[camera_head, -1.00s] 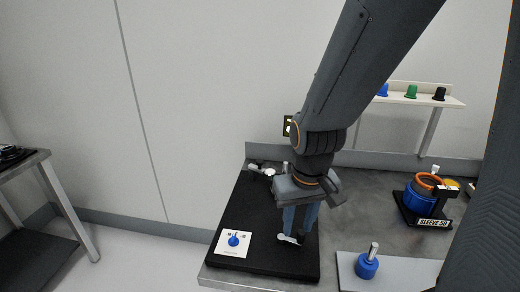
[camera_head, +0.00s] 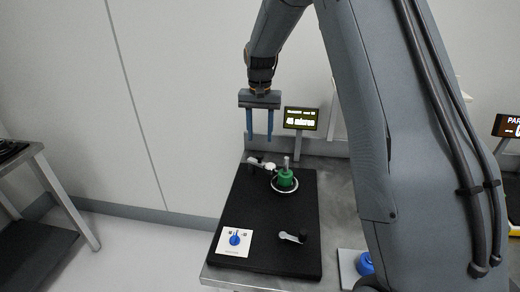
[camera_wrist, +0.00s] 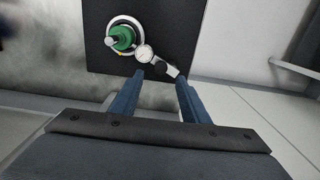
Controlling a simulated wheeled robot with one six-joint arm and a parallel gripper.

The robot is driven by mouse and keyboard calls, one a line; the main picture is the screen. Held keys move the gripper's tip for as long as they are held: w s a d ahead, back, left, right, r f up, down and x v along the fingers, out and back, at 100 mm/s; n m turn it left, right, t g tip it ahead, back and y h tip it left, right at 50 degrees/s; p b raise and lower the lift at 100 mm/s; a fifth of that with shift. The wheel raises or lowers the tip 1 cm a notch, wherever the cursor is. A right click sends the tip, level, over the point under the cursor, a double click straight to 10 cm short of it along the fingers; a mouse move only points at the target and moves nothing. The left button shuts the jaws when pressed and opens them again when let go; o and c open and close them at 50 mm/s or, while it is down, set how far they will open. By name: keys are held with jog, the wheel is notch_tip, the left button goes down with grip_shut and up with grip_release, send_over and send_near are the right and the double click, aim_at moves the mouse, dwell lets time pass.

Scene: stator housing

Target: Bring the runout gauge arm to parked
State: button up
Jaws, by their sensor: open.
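The runout gauge arm (camera_head: 257,162) is a short pale lever on a dark pivot at the back left of the black plate (camera_head: 262,215). Its round white dial (camera_head: 270,167) sits beside the green part (camera_head: 286,179), which has an upright metal pin and a pale ring around its base. In the wrist view the dial (camera_wrist: 145,53) is next to the ring; contact cannot be told. My gripper (camera_head: 260,138) is open and empty, pointing down above the gauge arm's pivot end. In the wrist view its fingertips (camera_wrist: 160,80) are apart, near the dark pivot (camera_wrist: 161,68).
A lit display (camera_head: 300,118) reading in microns stands behind the plate. A grey lever (camera_head: 292,236) and a blue knob (camera_head: 234,238) on a white label are at the plate's front. A blue part (camera_head: 365,263) stands at right. My arm hides much of the right side.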

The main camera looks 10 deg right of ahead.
aim_at(260, 155)
jog(key=shift+w+f+p, duration=0.2)
jog(key=shift+f+p, duration=1.25)
jog(key=shift+f, duration=2.45)
jog(key=shift+c, duration=0.3)
grip_shut()
